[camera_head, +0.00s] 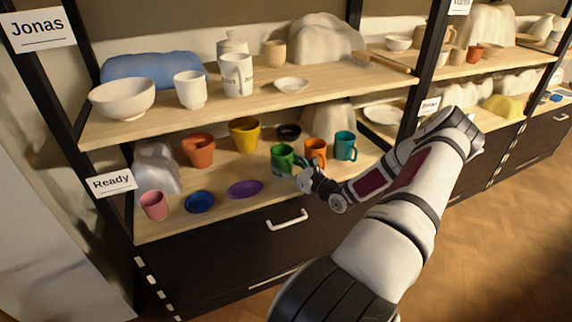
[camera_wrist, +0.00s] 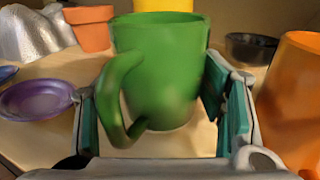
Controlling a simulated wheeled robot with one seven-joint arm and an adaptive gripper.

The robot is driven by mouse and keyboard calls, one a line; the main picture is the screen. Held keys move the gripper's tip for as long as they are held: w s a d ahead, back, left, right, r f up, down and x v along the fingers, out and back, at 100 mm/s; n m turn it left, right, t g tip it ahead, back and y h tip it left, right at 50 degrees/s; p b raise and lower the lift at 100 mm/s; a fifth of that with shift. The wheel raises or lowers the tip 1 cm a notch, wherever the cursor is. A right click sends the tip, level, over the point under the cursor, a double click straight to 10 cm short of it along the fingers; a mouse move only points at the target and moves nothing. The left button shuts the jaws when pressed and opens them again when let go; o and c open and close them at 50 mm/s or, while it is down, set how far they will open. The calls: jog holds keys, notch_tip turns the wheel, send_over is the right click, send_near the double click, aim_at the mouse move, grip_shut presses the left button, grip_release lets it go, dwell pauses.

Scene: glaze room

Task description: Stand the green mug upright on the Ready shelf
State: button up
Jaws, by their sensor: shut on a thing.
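The green mug (camera_head: 283,158) is upright at the Ready shelf (camera_head: 222,219), the lower board beside the "Ready" label (camera_head: 111,183). My gripper (camera_head: 304,178) reaches it from the front right. In the wrist view the green mug (camera_wrist: 165,75) stands between the two teal finger pads of my gripper (camera_wrist: 160,115), its handle toward the camera at the left. My gripper is shut on the mug. The mug's base looks at or just above the board; I cannot tell whether it touches.
An orange mug (camera_head: 315,152) and a teal mug (camera_head: 345,146) stand close right of the green mug. A purple dish (camera_head: 245,189), blue bowl (camera_head: 200,201) and pink cup (camera_head: 154,205) are to the left. A yellow pot (camera_head: 245,134) and black bowl (camera_head: 289,132) are behind. The upper shelf overhangs.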

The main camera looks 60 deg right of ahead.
jog(key=shift+f, duration=0.3)
dwell(0.4)
jog(key=o, duration=1.1)
jog(key=shift+o, duration=0.2)
jog(key=shift+s+a, duration=0.25)
jog(key=shift+s, duration=1)
jog(key=shift+s+a, duration=0.2)
jog(key=shift+s, duration=1)
jog(key=shift+s+a, duration=0.25)
jog(key=shift+s, duration=1)
